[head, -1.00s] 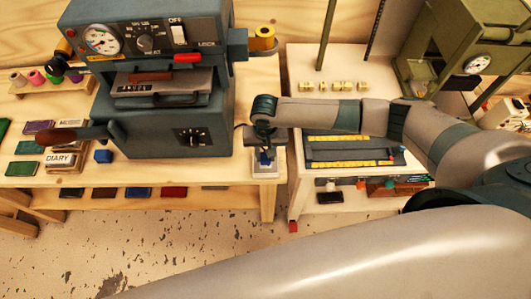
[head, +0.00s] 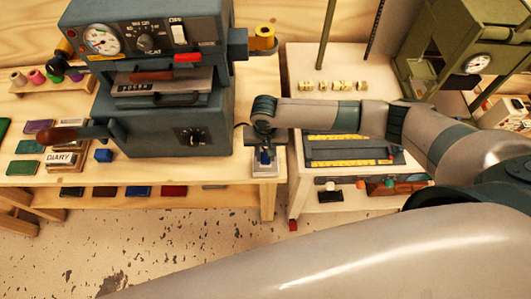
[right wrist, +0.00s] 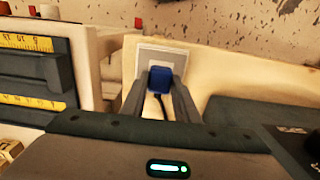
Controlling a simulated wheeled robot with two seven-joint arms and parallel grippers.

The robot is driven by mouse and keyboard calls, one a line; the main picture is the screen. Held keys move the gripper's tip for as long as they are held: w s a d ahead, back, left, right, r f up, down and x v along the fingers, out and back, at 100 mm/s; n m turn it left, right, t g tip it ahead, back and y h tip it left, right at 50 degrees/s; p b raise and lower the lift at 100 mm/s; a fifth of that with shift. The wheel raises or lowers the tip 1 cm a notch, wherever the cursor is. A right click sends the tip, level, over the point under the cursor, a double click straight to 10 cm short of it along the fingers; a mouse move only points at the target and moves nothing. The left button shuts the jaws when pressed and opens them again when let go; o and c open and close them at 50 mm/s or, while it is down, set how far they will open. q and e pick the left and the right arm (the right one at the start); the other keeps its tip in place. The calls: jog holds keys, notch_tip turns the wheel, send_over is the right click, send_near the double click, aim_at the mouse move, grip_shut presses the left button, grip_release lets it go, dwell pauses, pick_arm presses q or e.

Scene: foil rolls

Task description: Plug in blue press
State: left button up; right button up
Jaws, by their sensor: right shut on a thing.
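The blue-grey press (head: 165,115) stands on the wooden bench at left, with a gauge, a dial and a switch on its front. My right gripper (head: 265,157) is at the bench's right end, right of the press. In the right wrist view, its two fingers (right wrist: 160,88) are shut on a blue plug (right wrist: 160,76) with a dark cord. The plug also shows in the head view (head: 265,159). It is over a pale square socket plate (right wrist: 158,55); I cannot tell how deep it sits. My left gripper is not in view.
A white side table (head: 292,192) holds a dark tray with yellow rulers (head: 345,150) and several brass pieces. A green press (head: 440,45) stands far right.

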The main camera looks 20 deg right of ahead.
jog(key=shift+f, duration=0.4)
jog(key=o, duration=1.1)
jog(key=shift+c, duration=0.2)
jog(key=shift+r, duration=0.15)
notch_tip(320, 180, up, 17)
jog(key=b, duration=0.4)
